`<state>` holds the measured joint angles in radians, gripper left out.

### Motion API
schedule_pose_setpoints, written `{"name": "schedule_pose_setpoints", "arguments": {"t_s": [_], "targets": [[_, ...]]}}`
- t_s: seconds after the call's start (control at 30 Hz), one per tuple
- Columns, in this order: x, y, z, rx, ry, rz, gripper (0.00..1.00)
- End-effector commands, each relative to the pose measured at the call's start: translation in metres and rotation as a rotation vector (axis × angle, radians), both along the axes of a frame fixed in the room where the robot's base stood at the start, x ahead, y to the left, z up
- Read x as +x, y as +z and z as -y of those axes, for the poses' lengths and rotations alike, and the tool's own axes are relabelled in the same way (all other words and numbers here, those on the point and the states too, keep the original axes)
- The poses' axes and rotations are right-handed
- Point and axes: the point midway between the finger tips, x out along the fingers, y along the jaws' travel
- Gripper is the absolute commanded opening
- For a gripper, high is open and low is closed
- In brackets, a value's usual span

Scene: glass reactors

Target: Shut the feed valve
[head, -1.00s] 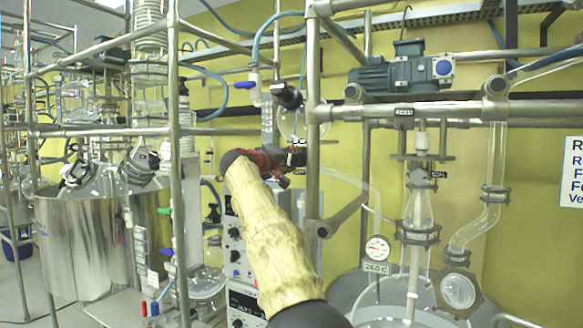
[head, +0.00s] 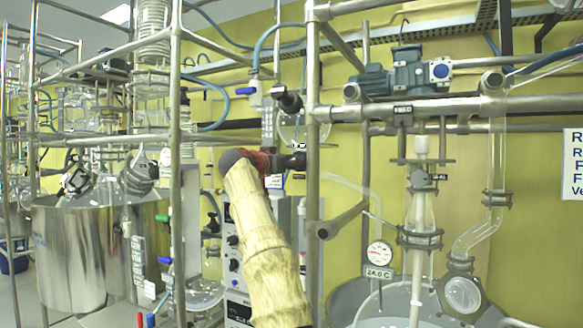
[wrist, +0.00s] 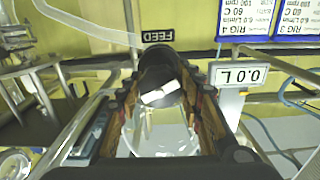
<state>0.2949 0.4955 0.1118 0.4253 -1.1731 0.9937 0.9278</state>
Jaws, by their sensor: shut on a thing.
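The feed valve shows in the wrist view as a dark round knob (wrist: 160,72) with a white bar across its face, just under a black plate lettered FEED. Clear glass shows in front of it. My gripper (wrist: 163,88) has one brown finger on each side of the knob and is shut on it. The knob is hidden there by the gripper and post.
A steel upright post (head: 313,170) stands close to the right of my gripper. A black knob (head: 290,102) and a blue-handled valve (head: 246,91) are above it. A glass column (head: 420,205) stands right, a steel vat (head: 70,255) left. A 0.0 L display (wrist: 240,76) is beside the valve.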

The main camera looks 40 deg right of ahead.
Motion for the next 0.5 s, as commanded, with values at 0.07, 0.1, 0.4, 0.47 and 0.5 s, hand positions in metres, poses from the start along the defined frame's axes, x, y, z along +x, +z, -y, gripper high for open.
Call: {"name": "schedule_pose_setpoints", "arguments": {"t_s": [0.07, 0.1, 0.4, 0.47, 0.5], "targets": [[0.0026, -0.0063, 0.0008, 0.032, -0.001, 0.061, 0.11], [0.0026, -0.0062, 0.0008, 0.046, -0.002, 0.095, 0.11], [0.0030, -0.0065, 0.0008, 0.156, -0.003, 0.358, 0.11], [0.0033, -0.0067, 0.0008, 0.177, -0.003, 0.409, 0.11], [0.0033, -0.0066, 0.0008, 0.192, -0.003, 0.444, 0.11]]}}
